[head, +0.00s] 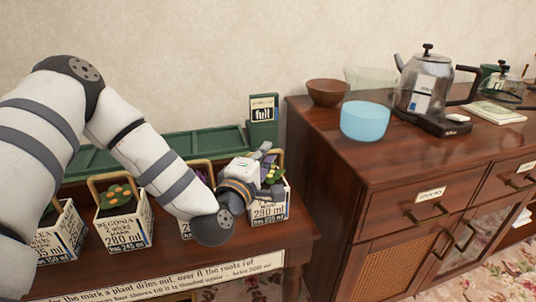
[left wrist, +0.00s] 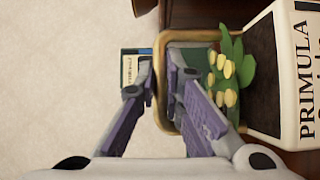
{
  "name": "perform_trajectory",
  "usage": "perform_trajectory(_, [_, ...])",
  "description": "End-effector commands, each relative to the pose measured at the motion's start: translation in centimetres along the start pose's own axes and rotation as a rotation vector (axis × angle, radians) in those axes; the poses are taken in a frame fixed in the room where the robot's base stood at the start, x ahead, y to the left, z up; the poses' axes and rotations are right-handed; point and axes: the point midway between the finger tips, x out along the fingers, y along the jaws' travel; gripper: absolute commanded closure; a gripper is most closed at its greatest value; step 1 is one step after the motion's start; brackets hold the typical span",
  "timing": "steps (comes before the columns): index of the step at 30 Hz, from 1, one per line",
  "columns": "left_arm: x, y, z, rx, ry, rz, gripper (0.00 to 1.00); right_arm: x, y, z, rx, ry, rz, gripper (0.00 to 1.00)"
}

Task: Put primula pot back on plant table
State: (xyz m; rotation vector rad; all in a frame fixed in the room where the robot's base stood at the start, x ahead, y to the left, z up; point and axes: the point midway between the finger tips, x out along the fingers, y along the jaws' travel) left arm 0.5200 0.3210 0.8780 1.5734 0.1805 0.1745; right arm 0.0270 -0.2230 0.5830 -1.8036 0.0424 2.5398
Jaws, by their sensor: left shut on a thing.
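The primula pot (head: 268,207) is a white box-shaped pot with black lettering, green leaves and yellow flowers; in the left wrist view its PRIMULA label (left wrist: 297,80) faces right. It is at the right end of the plant table (head: 285,243); whether it rests there or hangs just above, I cannot tell. My left gripper (left wrist: 157,82) is shut on the pot's tan loop handle (left wrist: 190,36), with a finger on each side. In the head view my left gripper (head: 266,158) is above the pot, and the wrist hides part of it. My right gripper is not in view.
A begonia pot (head: 124,228) and another pot (head: 60,238) stand to the left; one more is partly behind my arm. A green tray (head: 205,143) and a green box (head: 263,130) marked "full" are behind. A sideboard (head: 350,160) with a blue bowl (head: 365,122) stands right.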

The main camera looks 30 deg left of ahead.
Motion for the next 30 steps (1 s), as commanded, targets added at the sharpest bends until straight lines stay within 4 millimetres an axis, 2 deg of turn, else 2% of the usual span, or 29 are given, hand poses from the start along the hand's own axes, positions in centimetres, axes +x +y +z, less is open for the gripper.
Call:
perform_trajectory(3, [0.1,0.7,0.0,-0.002,0.000,0.011,1.00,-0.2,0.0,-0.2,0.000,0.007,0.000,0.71])
perform_trajectory(9, [0.1,0.1,0.0,-0.002,0.000,0.008,1.00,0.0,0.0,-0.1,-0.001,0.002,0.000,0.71])
perform_trajectory(10, [0.0,0.0,0.0,-0.001,0.000,0.004,0.85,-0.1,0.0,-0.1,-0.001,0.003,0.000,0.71])
perform_trajectory(12, [0.0,0.1,0.0,-0.001,0.000,0.004,0.71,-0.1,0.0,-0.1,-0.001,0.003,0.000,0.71])
perform_trajectory(20, [0.0,0.1,0.0,-0.001,0.000,0.004,0.71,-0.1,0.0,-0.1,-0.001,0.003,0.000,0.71])
perform_trajectory(23, [-0.1,0.7,0.0,-0.001,0.000,0.007,0.71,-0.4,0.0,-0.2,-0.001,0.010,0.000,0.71])
perform_trajectory(26, [-1.5,0.4,0.0,0.000,-0.001,0.001,0.71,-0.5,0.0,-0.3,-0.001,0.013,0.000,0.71])
perform_trajectory(30, [-4.5,0.3,0.0,-0.001,-0.001,0.000,0.71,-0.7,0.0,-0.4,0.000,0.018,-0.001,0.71])
